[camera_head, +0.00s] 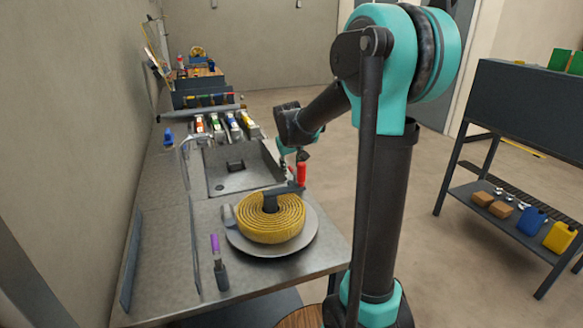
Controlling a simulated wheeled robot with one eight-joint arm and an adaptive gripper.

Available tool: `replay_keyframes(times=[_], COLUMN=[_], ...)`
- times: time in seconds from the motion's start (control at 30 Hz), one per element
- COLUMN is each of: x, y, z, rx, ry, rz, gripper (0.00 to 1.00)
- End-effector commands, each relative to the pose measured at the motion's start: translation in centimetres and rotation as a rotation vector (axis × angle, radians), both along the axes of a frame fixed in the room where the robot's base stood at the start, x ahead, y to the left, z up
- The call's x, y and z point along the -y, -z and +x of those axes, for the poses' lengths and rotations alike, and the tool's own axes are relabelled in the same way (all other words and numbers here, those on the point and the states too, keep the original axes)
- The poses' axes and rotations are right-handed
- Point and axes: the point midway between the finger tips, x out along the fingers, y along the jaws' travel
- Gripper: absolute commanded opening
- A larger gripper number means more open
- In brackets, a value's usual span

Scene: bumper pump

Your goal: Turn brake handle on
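A yellow coiled hose (272,218) sits on a round grey plate (306,245) at the near end of the counter. A dark crank-like bar (283,190) runs from the coil's centre to an upright red handle (302,172) at the plate's far right. A purple-topped handle (217,258) stands on a dark base left of the plate. The frame does not show for certain which is the brake handle. My gripper (284,172) is small and partly hidden, pointing down close to the left of the red handle. I cannot tell whether they touch or whether the fingers are open.
A sink (230,185) is set in the metal counter (160,247) behind the plate, with several coloured items at its back edge. A wall bounds the counter's left. A dark shelf unit (520,105) stands on the right. Open floor lies between the shelf and my arm.

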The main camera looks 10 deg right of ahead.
Motion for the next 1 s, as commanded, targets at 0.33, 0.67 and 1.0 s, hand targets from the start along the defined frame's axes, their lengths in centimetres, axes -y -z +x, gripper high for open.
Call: replay_keyframes(times=[0.33, 0.67, 1.0], x=[0.07, 0.07, 0.06], y=[0.44, 0.42, 0.42], z=[0.17, 0.17, 0.17], rx=[0.0, 0.0, 0.0], ry=[0.0, 0.0, 0.0], rz=[0.0, 0.0, 0.0], gripper=[0.35, 0.0, 0.0])
